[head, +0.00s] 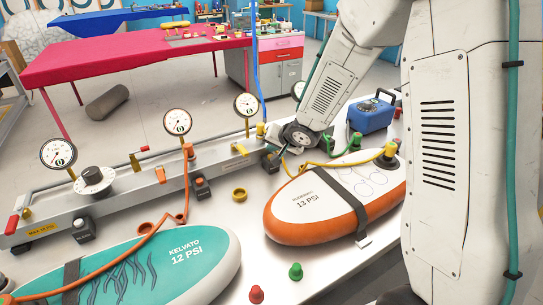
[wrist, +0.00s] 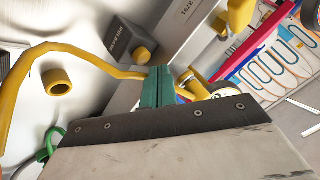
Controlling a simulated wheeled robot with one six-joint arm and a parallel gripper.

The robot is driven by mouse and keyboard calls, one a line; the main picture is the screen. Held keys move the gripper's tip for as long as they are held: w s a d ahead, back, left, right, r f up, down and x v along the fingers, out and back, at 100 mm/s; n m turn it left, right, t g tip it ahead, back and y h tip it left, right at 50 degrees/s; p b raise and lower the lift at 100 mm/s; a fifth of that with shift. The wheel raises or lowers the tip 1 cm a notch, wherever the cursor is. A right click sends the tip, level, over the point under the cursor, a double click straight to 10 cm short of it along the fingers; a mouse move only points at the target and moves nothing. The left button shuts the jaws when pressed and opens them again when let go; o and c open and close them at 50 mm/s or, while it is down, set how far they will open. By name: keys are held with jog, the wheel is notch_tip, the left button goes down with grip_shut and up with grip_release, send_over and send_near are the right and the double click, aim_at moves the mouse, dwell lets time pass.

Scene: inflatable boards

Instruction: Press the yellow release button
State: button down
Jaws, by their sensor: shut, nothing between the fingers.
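The yellow release button (wrist: 141,56) sticks out of a dark box (wrist: 122,40) marked RELEASE in the wrist view. In the head view that box (head: 270,162) sits at the right end of the grey rail, and its button is hard to make out. My gripper (wrist: 158,72) has its green fingers shut together and empty. Their tips point at the box, close to the button and slightly right of and below it in the wrist view. I cannot tell whether they touch it. In the head view my gripper (head: 284,152) is small beside the box.
A yellow hose (wrist: 40,50) runs past the fingertips. A yellow ring (head: 239,194) lies on the bench. The rail (head: 130,188) carries gauges and other release boxes, one with an orange button (head: 198,180). An orange board (head: 320,205) and a teal board (head: 150,265) lie in front.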

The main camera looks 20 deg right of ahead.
jog(key=shift+f, duration=0.15)
jog(key=shift+f, duration=0.3)
jog(key=shift+f, duration=0.5)
dwell(0.9)
jog(key=shift+r, duration=0.95)
notch_tip(320, 180, up, 5)
dwell(0.4)
dwell(0.5)
